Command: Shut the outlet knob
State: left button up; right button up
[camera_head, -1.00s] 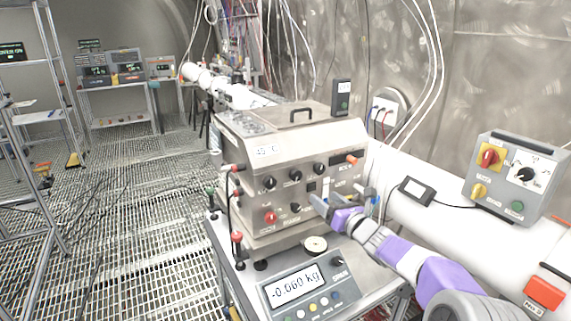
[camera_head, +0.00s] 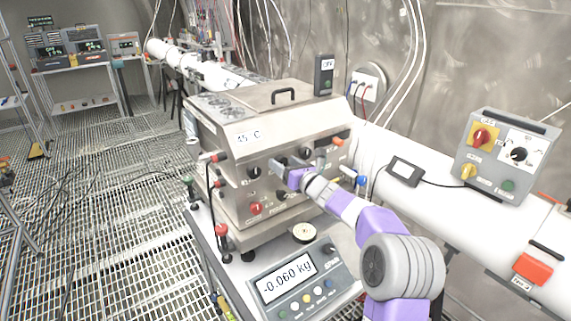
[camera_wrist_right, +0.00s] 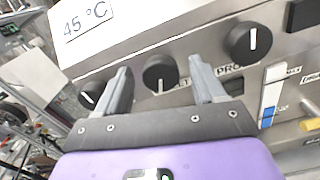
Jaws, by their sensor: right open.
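The steel box (camera_head: 228,155) has several black knobs and a red knob (camera_head: 256,208) on its front panel; I cannot read which is labelled outlet. My right gripper (camera_head: 285,170) is at the upper row of knobs, open and empty. In the right wrist view its two grey fingers (camera_wrist_right: 160,76) point at the panel, with the middle black knob (camera_wrist_right: 159,72) showing between them. That knob's white mark is near upright. The left black knob (camera_wrist_right: 92,93) is partly behind the left finger, and the right black knob (camera_wrist_right: 250,42) is clear. My left gripper is not in view.
A scale display (camera_head: 300,283) reading -0.060 kg stands below the box. A white pipe (camera_head: 440,205) runs on the right, carrying a grey control box (camera_head: 503,158). A red plug (camera_head: 221,230) and cables are at the box's left side. The grated floor at left is open.

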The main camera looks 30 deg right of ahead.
jog(key=c, duration=1.1)
jog(key=shift+o, duration=0.2)
